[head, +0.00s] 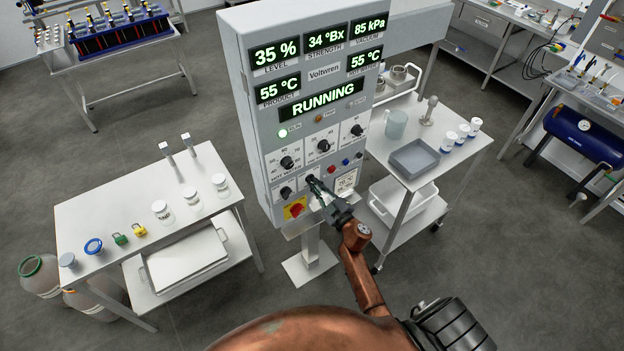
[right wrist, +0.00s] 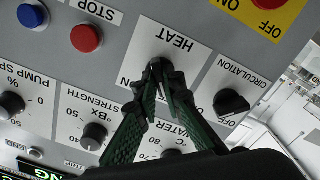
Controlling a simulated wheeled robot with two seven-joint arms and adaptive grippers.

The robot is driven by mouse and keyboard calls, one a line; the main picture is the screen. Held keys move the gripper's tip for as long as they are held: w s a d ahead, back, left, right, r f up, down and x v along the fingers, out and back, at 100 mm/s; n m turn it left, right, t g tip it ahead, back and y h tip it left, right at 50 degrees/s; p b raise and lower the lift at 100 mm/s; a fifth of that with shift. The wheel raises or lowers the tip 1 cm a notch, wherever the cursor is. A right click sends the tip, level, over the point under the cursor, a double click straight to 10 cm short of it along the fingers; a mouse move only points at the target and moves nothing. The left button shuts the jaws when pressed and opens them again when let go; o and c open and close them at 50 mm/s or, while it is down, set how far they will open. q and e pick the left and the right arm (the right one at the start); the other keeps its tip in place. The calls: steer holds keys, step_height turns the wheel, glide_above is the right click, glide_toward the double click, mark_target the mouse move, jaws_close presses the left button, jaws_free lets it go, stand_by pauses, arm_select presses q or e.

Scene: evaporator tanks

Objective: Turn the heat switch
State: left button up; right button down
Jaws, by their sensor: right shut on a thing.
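The grey control panel (head: 268,135) stands upright in the middle of the head view, its display reading RUNNING. My right gripper (head: 314,182) reaches its lower part. In the right wrist view, where the lettering is upside down, the two green-black fingertips (right wrist: 160,72) close together at the HEAT switch, beneath its HEAT label (right wrist: 177,42). The fingers are shut on the switch and hide most of it, so its exact setting cannot be read. The black CIRCULATION knob (right wrist: 231,104) is beside it, apart from the fingers. My left gripper is not in view.
A red OFF switch on a yellow plate (head: 296,209), a red button (right wrist: 86,38) and a blue button (right wrist: 32,14) are close to the HEAT switch. Other dials, including STRENGTH (right wrist: 94,137), surround it. A white table (head: 130,200) stands left, a cart with a grey tray (head: 415,160) right.

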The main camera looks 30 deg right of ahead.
steer(key=shift+m, duration=0.5)
steer(key=shift+m+p, duration=1)
steer(key=shift+p, duration=0.1)
